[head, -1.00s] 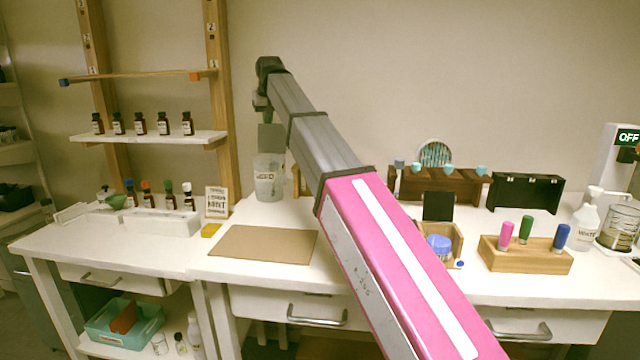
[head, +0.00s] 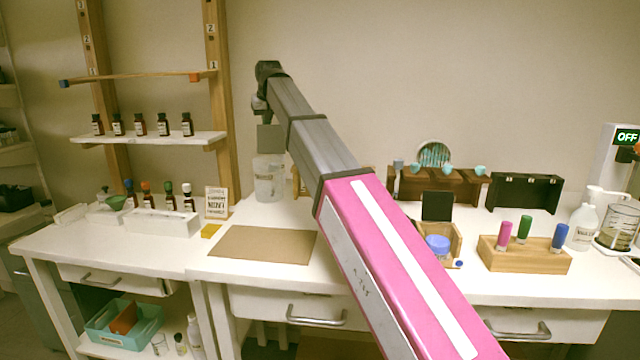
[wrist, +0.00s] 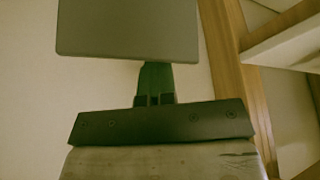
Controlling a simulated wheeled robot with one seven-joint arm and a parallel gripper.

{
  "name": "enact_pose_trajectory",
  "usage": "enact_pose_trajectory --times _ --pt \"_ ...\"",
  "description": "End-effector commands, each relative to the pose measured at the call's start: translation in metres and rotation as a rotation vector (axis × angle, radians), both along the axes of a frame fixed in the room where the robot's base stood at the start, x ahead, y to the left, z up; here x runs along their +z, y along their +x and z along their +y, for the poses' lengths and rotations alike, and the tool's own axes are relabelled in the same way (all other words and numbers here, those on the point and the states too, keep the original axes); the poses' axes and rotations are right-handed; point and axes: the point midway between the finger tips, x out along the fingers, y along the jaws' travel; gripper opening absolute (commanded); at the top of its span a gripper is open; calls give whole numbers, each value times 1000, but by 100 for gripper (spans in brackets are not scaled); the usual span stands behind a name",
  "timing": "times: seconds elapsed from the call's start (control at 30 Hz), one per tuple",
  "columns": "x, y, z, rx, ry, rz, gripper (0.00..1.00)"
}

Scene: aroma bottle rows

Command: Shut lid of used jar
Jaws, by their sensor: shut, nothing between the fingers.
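The used jar (head: 268,180) is a clear, pale tub with a label, standing on the table near the wall, left of my arm. Its lid appears to be the flat grey plate (head: 270,138) that stands raised above the tub, so the jar looks open. My gripper (head: 261,110) is above the plate, small and partly hidden by my arm in the head view. In the wrist view the shut, empty fingers (wrist: 155,70) end at the edge of the grey plate (wrist: 128,30). I cannot tell whether they touch it.
A wooden upright (head: 221,120) and a shelf with several brown bottles (head: 140,123) are close on the left. A small sign (head: 216,202) stands near the jar. A brown mat (head: 263,244) lies bare in front. A wooden rack (head: 440,187) is to the right.

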Motion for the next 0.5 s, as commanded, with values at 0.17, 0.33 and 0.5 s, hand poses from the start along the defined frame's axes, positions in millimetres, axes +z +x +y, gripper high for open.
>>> enact_pose_trajectory --times 0.17,0.33,0.5 --pt "-23 -26 -4 7 -19 46 0" --pt "-23 -33 -4 6 -21 45 0" --pt "-23 -39 -4 3 -23 44 0"
